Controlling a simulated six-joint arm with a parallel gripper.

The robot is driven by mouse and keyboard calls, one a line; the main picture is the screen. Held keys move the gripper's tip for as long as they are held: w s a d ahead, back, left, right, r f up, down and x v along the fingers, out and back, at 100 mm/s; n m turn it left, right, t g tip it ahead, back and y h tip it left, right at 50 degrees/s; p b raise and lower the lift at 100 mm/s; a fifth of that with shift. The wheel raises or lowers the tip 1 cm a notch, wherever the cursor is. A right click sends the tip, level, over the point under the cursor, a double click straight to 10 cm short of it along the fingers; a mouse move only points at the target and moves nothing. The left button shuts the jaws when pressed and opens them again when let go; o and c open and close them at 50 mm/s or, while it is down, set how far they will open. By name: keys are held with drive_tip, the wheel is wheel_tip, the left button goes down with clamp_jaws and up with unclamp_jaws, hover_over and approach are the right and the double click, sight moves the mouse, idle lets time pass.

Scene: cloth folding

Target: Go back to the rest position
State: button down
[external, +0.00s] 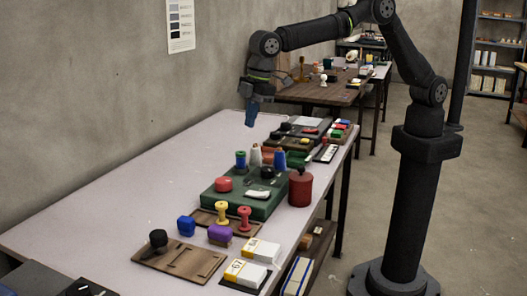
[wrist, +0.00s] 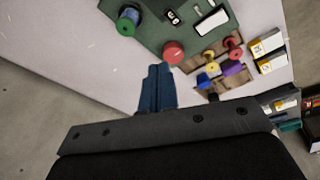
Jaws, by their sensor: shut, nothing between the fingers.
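My gripper (external: 251,117) hangs above the far left part of the pale table (external: 110,190) in the external view, pointing down. Its blue fingers are together and hold nothing. In the wrist view the shut fingers (wrist: 158,88) point toward the table, with the green board (wrist: 148,32) beyond them. No cloth can be made out on the table.
The green box (external: 240,203) carries spools and a red round piece (external: 223,184). A dark red canister (external: 300,187) stands beside it. Wooden boards with stamps and small boxes lie at the front. The table's left side is bare, and a wall (external: 90,90) runs behind it.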

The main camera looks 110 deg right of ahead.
drive_tip(key=shift+s+d+r, duration=0.4)
drive_tip(key=shift+d+r, duration=0.1)
drive_tip(key=shift+d, duration=0.15)
drive_tip(key=shift+s+d+r, duration=0.35)
drive_tip(key=shift+d+r, duration=0.1)
drive_tip(key=shift+d, duration=0.25)
drive_tip(key=shift+s+d+r, duration=0.4)
drive_tip(key=shift+d+r, duration=0.1)
drive_tip(key=shift+d, duration=0.15)
